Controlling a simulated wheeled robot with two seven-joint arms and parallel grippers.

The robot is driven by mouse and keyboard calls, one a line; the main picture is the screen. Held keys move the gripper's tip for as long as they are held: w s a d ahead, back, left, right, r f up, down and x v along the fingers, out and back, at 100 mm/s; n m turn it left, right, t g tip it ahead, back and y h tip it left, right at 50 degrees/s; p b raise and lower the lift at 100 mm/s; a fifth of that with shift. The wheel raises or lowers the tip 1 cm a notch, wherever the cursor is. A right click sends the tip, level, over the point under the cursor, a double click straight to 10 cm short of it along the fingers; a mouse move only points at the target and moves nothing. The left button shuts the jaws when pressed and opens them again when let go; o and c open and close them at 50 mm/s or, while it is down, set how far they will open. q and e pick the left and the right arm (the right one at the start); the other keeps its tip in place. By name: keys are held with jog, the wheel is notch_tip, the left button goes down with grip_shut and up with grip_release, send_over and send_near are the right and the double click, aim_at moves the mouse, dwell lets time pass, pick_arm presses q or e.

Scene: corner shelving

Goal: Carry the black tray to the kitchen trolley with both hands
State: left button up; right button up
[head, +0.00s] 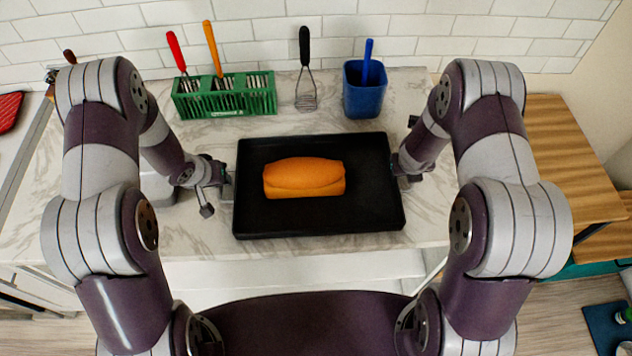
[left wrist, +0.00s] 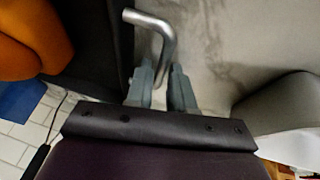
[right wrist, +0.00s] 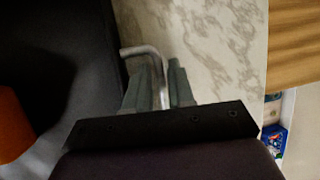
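The black tray (head: 375,215) lies on the marble counter with an orange loaf (head: 304,177) on it. Bent metal handles stick out from its two short sides. My left gripper (head: 222,181) is at the tray's left side; in the left wrist view its fingers (left wrist: 163,80) stand close around the metal handle (left wrist: 150,22). My right gripper (head: 398,166) is at the right side; in the right wrist view its fingers (right wrist: 157,85) close around the other handle (right wrist: 138,50). Both grippers look shut on the handles. The kitchen trolley cannot be made out for certain.
A tiled wall (head: 330,20) closes the back. Wooden surfaces (head: 565,160) lie to the right, past the counter's edge.

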pick_arm(q)
grip_shut()
pick_arm(e)
grip_shut()
pick_arm(q)
jog(key=shift+w+r, duration=0.1)
jog(key=shift+r, duration=0.05)
pick_arm(e)
jog(key=shift+w+r, duration=0.1)
jog(key=shift+r, duration=0.05)
dwell(0.7)
